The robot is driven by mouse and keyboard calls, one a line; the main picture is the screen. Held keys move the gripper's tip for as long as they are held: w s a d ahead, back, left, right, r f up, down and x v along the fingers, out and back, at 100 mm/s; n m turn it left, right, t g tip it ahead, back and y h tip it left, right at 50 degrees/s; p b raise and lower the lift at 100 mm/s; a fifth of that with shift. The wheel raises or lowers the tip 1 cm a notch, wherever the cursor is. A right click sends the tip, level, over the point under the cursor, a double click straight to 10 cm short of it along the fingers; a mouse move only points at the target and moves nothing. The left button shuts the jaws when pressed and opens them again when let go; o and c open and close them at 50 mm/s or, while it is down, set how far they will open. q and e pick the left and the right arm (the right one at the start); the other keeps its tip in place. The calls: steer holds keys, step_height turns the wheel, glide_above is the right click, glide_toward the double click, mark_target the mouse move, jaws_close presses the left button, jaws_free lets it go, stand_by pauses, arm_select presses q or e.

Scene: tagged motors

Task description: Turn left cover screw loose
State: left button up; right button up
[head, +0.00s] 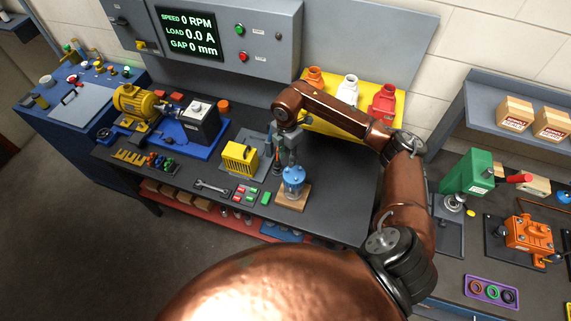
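My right gripper (284,166) points down over the worktable (340,190), reached by the copper arm from the right. Its fingertips are close to the top of a blue rounded unit (293,182), which stands on a wooden base (291,200). Whether they touch it, and whether the gripper is open or shut, is too small to tell. A yellow ribbed box (239,159) on a grey plate stands left of the gripper. I cannot make out a cover screw at this size; the gripper hides part of this area. My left gripper is not in view.
A wrench (211,188) and a tray of small coloured parts (250,195) lie at the front. A yellow motor (137,102) stands at the left. A yellow rack (325,118) with coloured fittings is behind my arm. The table's right part is mostly clear.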

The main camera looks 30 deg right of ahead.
mark_target(287, 170)
step_height(287, 170, down, 5)
steer(key=shift+s+p, duration=0.1)
steer(key=shift+p, duration=0.65)
steer(key=shift+f, duration=0.5)
jaws_close()
